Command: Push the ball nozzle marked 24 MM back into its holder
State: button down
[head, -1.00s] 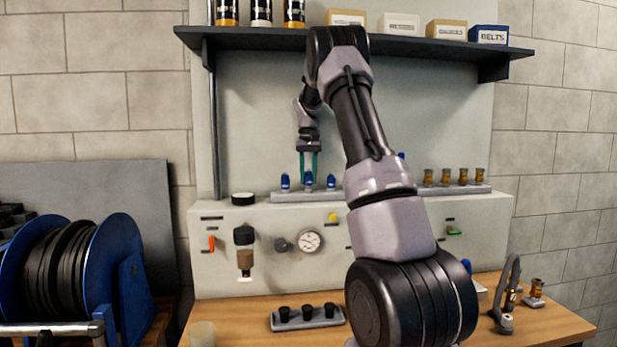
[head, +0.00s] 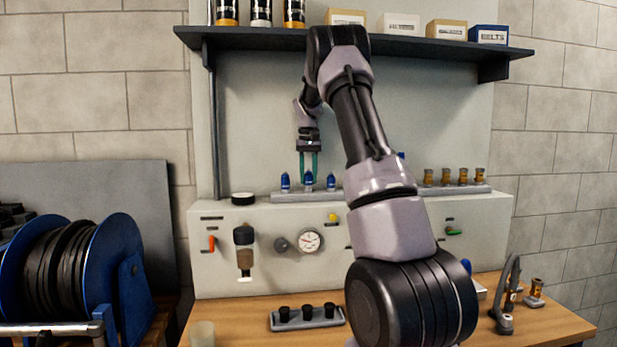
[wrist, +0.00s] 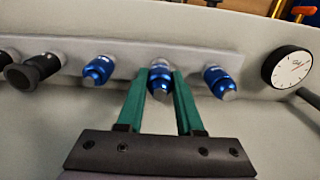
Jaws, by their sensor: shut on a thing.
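Several blue ball nozzles with grey tips stand in a grey holder strip (head: 325,195) on top of the pale cabinet. My gripper (head: 309,180) points down with its green fingers on either side of the middle blue nozzle (wrist: 160,82). It is shut on that nozzle, which is seated at the strip. In the wrist view, one blue nozzle (wrist: 98,70) stands to its left and another (wrist: 219,82) to its right. No 24 MM marking is readable in any view. My arm hides part of the strip in the head view.
Brass fittings (head: 462,177) stand at the right end of the ledge. A gauge (head: 309,241) is on the cabinet front. A dark shelf (head: 260,39) with cans and boxes is overhead.

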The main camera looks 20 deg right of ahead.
jog(key=shift+f, duration=0.5)
dwell(0.3)
jog(key=shift+c, duration=2.4)
grip_release()
notch_tip(320, 180, up, 11)
jog(key=shift+f, duration=0.1)
